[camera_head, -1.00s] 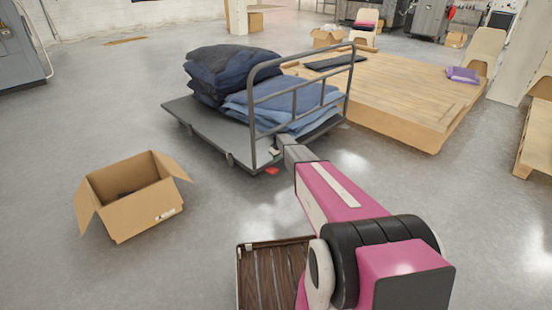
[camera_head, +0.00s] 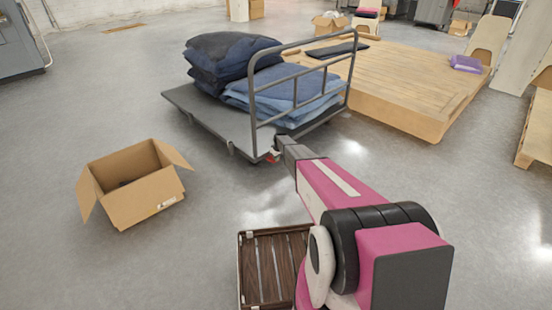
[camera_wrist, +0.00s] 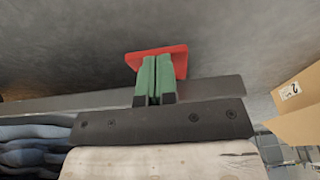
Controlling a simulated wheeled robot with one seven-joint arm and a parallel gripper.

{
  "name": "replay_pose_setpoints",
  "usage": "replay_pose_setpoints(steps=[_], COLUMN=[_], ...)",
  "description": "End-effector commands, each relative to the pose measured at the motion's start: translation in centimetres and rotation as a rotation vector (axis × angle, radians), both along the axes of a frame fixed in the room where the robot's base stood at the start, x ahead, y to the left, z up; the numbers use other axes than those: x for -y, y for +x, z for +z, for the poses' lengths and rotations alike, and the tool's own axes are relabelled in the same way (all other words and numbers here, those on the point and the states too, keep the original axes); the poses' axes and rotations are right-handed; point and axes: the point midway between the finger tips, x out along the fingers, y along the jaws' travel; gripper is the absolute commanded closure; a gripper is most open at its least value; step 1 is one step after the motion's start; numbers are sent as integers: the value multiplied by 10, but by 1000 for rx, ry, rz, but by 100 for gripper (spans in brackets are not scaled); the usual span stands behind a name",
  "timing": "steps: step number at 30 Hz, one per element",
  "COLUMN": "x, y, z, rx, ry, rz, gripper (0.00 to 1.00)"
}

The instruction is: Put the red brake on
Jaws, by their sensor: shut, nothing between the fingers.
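The red brake (camera_head: 272,156) is a small red pedal low at the near edge of the grey trolley (camera_head: 205,119). In the wrist view the brake (camera_wrist: 174,55) is a wide red plate just beyond my fingers. My gripper (camera_wrist: 154,60) has two green fingers pressed together, with nothing between them. The fingertips overlap the middle of the red plate in that view; I cannot tell whether they touch it. In the head view my gripper (camera_head: 278,146) reaches to the trolley's edge beside the brake and partly hides it.
The trolley carries folded blue and dark cloths (camera_head: 285,92) behind a grey rail. An open cardboard box (camera_head: 140,190) stands on the floor at left. A wooden platform (camera_head: 400,85) lies to the right. A brown slatted crate (camera_head: 265,268) is near me. Floor between is clear.

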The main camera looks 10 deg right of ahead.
Motion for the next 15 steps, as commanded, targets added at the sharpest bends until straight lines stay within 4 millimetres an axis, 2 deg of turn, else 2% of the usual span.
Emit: replay_pose_setpoints(steps=[8,15], x=[4,8], y=[-6,-10], z=[-11,-53], rx=[64,97], ry=[51,72], rz=[-1,-1], gripper=[100,100])
